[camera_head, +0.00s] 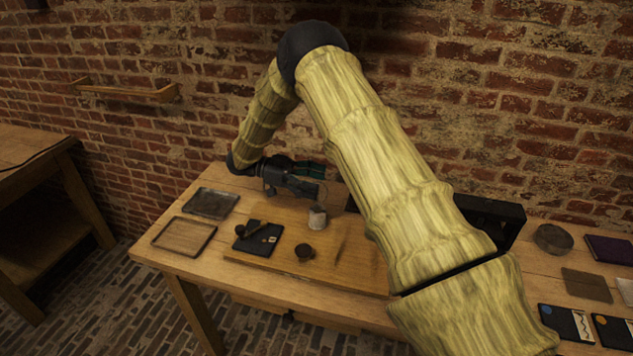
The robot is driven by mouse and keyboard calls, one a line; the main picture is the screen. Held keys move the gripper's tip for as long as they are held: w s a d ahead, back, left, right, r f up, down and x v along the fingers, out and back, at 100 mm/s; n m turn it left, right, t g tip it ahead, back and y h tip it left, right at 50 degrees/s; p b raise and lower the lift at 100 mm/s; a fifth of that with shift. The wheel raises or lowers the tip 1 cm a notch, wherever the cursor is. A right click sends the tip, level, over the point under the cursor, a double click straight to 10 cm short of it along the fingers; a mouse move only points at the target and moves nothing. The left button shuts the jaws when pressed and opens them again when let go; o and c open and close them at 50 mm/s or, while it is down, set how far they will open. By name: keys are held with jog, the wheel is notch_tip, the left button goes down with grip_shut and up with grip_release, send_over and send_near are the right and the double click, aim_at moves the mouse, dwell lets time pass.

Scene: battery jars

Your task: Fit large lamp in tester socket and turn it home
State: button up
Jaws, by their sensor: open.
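My gripper (296,187) is at the end of my arm, low over the back of the wooden table. It is open, and nothing clear shows between its fingers. A pale grey, rounded piece (317,217) stands upright on the wooden board just below and right of it, apart from the fingers as far as I can tell. I cannot tell which of these is the large lamp or the tester socket.
Two shallow trays, one dark (211,203) and one wooden-rimmed (184,236), lie at the table's left. A black box (493,215) is partly behind my arm. A round grey dish (553,238), flat squares and dark cards (566,323) lie at right. My arm hides the table's middle.

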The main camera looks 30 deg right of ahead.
jog(key=v, duration=1.1)
jog(key=shift+w+a, duration=0.15)
jog(key=shift+a, duration=0.05)
